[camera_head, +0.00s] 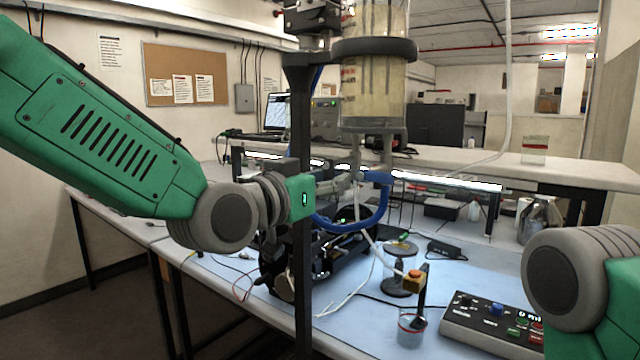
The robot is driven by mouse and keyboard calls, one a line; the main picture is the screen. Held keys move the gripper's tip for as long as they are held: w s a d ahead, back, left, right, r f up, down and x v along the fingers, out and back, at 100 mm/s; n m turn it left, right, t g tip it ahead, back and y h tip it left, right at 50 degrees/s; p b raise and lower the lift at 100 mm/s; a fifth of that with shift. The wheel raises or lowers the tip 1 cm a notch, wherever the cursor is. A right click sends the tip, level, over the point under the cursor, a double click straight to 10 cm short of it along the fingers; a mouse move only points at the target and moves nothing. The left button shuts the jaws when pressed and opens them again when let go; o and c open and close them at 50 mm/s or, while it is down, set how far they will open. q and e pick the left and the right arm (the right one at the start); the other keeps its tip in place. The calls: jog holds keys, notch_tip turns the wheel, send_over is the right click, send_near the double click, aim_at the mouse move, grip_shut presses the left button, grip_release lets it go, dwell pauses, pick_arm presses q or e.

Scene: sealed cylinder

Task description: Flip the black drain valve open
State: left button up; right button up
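The sealed cylinder (372,88), clear with pale yellowish contents, stands upright in a black ring clamp on a dark vertical post (301,130). Grey pipe fittings (358,188) hang below its base, with a blue part (376,178) and a curved blue hose. I cannot single out a black drain valve among these fittings. My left arm comes in from the left, its wrist close to the post.
A control box (492,322) with coloured buttons sits at the front right of the blue-topped bench. A small jar (411,330), a black spool-like stand (401,270) and loose wires lie nearby. A second bench (575,172) runs behind.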

pick_arm(q)
jog(key=v, duration=1.2)
